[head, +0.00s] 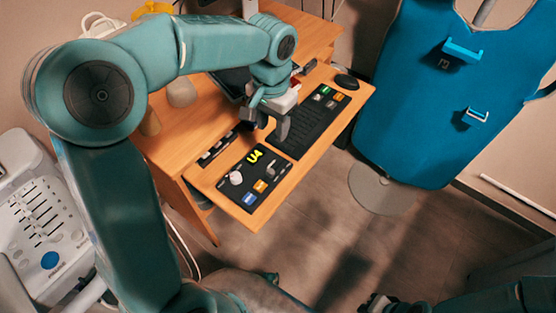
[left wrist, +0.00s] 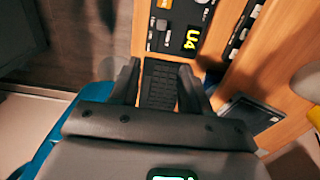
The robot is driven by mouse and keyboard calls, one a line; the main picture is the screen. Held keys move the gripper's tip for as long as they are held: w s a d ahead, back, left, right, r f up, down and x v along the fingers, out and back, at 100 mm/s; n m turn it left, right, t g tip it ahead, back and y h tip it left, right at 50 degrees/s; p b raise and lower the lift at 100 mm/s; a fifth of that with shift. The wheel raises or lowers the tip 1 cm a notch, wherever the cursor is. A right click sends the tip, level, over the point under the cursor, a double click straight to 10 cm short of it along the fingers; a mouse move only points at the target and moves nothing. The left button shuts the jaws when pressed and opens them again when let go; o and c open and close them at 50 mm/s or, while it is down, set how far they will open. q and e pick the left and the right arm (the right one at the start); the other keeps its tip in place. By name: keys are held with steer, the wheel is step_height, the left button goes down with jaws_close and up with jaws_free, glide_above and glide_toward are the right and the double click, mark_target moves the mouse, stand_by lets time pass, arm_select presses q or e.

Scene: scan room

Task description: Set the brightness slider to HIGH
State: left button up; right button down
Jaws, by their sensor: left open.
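A black control panel (head: 252,178) lies on the desk's pull-out shelf. It has a yellow-green "U4" display, a white round knob (head: 236,178), blue and orange buttons, and a small pale slider-like handle (head: 271,166). Its lettering is too small to read, so I cannot confirm which control is brightness or its setting. The panel also shows at the top of the left wrist view (left wrist: 178,28). My left gripper (head: 267,121) is open and empty above the keyboard (head: 305,125), beyond the panel. My right gripper (head: 377,303) is partly visible, dark, at the bottom edge.
A black strip with small controls (head: 217,148) lies beside the panel. A black mouse (head: 346,81) sits at the shelf's far end. A machine with several sliders (head: 40,215) stands at left. The floor before the shelf is clear.

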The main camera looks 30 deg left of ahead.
mark_target(272, 169)
arm_select(q)
steer(key=f+b, duration=0.1)
steer(key=f, duration=0.9)
steer(key=f+b, duration=0.1)
steer(key=f, duration=0.5)
steer(key=shift+s+b, duration=0.25)
steer(key=shift+b, duration=0.05)
